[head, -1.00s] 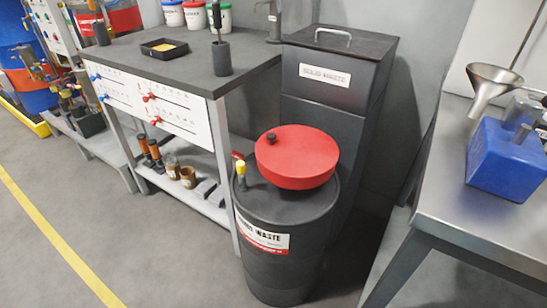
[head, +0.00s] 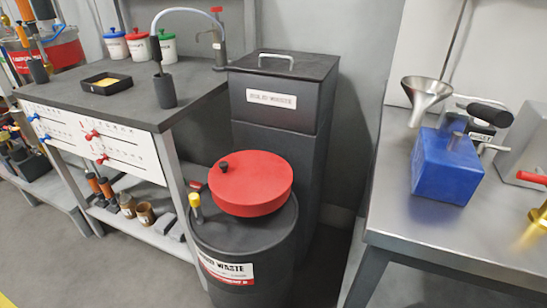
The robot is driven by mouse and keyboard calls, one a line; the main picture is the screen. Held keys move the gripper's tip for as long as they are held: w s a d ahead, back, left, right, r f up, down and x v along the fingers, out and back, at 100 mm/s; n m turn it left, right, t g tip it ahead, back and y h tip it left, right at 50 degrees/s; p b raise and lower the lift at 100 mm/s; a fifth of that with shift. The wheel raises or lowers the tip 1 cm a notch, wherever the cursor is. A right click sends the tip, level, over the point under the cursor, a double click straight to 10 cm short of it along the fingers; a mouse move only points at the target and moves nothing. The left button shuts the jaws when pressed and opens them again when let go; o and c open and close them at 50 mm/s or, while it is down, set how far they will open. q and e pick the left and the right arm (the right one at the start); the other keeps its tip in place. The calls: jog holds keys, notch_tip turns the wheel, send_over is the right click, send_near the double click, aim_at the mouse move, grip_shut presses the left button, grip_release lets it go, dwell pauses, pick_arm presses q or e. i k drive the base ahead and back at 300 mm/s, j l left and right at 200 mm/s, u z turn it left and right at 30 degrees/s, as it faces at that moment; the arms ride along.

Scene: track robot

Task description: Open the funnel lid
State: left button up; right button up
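The funnel lid (head: 252,183) is a red round disc with a small black knob (head: 224,167) near its left edge. It sits closed on top of a dark liquid waste drum (head: 212,239) with a white and red label. A yellow-topped fitting (head: 195,204) stands on the drum top to the left of the lid. Neither of my grippers shows in the head view.
A dark solid waste bin (head: 273,110) stands behind the drum. A workbench (head: 110,104) is at left. A steel table (head: 400,205) at right bears a blue block (head: 446,168) and a metal funnel (head: 424,92). Floor at lower left is clear.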

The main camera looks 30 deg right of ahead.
aim_at(248, 178)
jog(key=i+j+z, duration=0.15)
jog(key=z, duration=0.3)
jog(key=i+j+z, duration=0.1)
jog(key=z, duration=0.35)
jog(key=j+z, duration=0.25)
jog(key=z, duration=0.2)
jog(key=i+j+z, duration=0.1)
jog(key=j+z, duration=0.15)
jog(key=z, duration=0.2)
jog(key=j+z, duration=0.2)
jog(key=z, duration=0.25)
